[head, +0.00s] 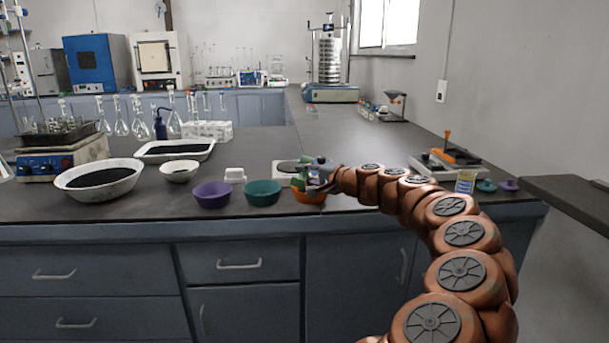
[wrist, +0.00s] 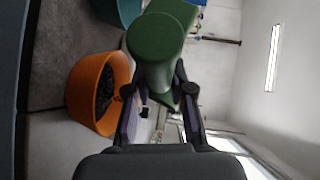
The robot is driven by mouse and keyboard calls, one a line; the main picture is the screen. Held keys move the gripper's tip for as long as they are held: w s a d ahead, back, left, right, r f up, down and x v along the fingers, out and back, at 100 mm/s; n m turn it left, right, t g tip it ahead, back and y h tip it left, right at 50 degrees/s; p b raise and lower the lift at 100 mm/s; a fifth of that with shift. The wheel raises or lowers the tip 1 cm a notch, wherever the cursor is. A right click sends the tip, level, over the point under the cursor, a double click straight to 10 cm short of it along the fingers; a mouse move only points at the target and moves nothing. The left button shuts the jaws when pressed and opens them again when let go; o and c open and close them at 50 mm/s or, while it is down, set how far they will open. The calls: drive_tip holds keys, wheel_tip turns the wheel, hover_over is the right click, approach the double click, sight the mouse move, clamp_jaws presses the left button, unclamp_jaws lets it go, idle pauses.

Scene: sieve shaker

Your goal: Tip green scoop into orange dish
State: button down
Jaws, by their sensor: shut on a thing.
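The green scoop (head: 298,181) is held in my gripper (head: 318,181), above the orange dish (head: 309,197). Dark granules lie in the dish.
A teal bowl (head: 262,193) and a purple bowl (head: 212,195) stand left of the orange dish. A white balance (head: 286,168) is behind it. A white basin (head: 97,190) of dark material is further left. The counter behind my arm is mostly clear.

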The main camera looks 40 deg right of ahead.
drive_tip(key=shift+r+g+p, duration=0.3)
drive_tip(key=shift+p, duration=0.45)
drive_tip(key=p, duration=0.1)
drive_tip(key=n+g+p, duration=0.1)
drive_tip(key=g+p, duration=0.1)
drive_tip(key=p, duration=0.1)
drive_tip(key=shift+w+a+r+n+h, duration=0.2)
drive_tip(key=shift+w+a+n+h, duration=0.05)
drive_tip(key=shift+w+n+h, duration=0.15)
drive_tip(key=shift+f+g, duration=0.15)
drive_tip(key=shift+g, duration=0.15)
